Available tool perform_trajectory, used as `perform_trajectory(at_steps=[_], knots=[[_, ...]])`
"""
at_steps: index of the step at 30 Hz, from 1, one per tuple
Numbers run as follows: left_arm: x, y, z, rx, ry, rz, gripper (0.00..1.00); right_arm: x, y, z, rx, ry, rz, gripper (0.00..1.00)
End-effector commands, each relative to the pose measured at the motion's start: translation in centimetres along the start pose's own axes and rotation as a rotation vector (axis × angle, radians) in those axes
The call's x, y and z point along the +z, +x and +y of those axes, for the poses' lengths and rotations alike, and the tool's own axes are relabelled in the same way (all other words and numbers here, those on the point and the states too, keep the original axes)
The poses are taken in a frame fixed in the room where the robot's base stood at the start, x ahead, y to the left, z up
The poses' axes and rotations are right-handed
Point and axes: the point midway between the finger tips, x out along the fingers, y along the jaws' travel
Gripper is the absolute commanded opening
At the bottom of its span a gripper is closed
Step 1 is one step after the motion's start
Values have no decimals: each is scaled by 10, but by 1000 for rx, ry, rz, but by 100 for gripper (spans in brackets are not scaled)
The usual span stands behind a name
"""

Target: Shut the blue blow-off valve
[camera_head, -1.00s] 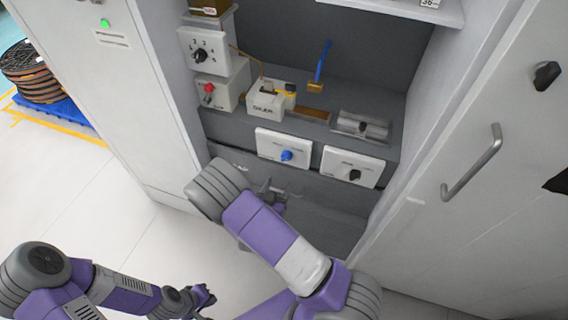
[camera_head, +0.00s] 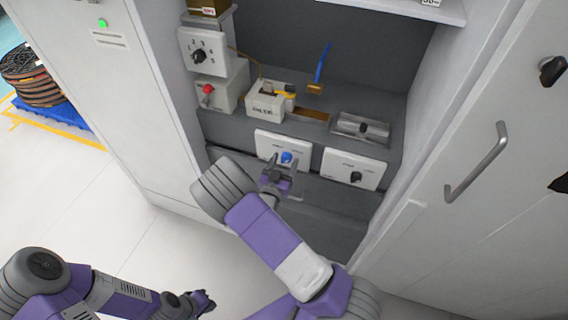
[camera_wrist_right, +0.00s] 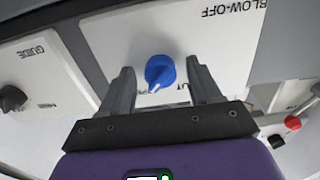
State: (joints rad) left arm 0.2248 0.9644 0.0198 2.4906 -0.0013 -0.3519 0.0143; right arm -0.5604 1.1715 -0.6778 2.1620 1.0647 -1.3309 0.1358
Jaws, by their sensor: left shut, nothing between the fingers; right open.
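The blue blow-off valve knob (camera_head: 287,158) is on a white panel (camera_head: 262,144) low at the front of the shelf. In the right wrist view the blue knob (camera_wrist_right: 159,72) shows below the upside-down BLOW-OFF label (camera_wrist_right: 213,12). Its pointed end faces down and slightly left. My right gripper (camera_head: 281,166) is open. In the wrist view its fingers (camera_wrist_right: 160,75) stand either side of the knob, with a visible gap on each side. Lettering below the knob is partly hidden by the gripper. My left gripper (camera_head: 207,301) is shut and empty, low and away from the panel.
A white panel with a black knob (camera_head: 356,177) is to the right, labelled GUIDE in the wrist view. A red-knobbed box (camera_head: 222,92), a white block (camera_head: 268,103) and a metal roller (camera_head: 361,127) sit on the shelf. A cabinet door handle (camera_head: 477,163) is at right.

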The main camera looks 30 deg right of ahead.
Motion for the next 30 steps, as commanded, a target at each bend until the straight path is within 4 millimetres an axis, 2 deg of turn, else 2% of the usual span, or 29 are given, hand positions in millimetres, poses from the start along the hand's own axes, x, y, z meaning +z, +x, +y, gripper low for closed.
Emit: perform_trajectory(at_steps=[2,12,13,23,30], knots=[[0,0,0,0,0,0,0,0,0,0,0,0,0,61],[0,0,0,0,0,0,0,0,0,0,0,0,-1,9],[0,0,0,0,0,0,0,0,0,0,0,0,-1,7],[0,-3,1,0,0,0,0,0,-1,0,-1,-55,-1,7],[0,-12,4,0,0,0,0,-1,-1,0,-1,-211,-2,7]])
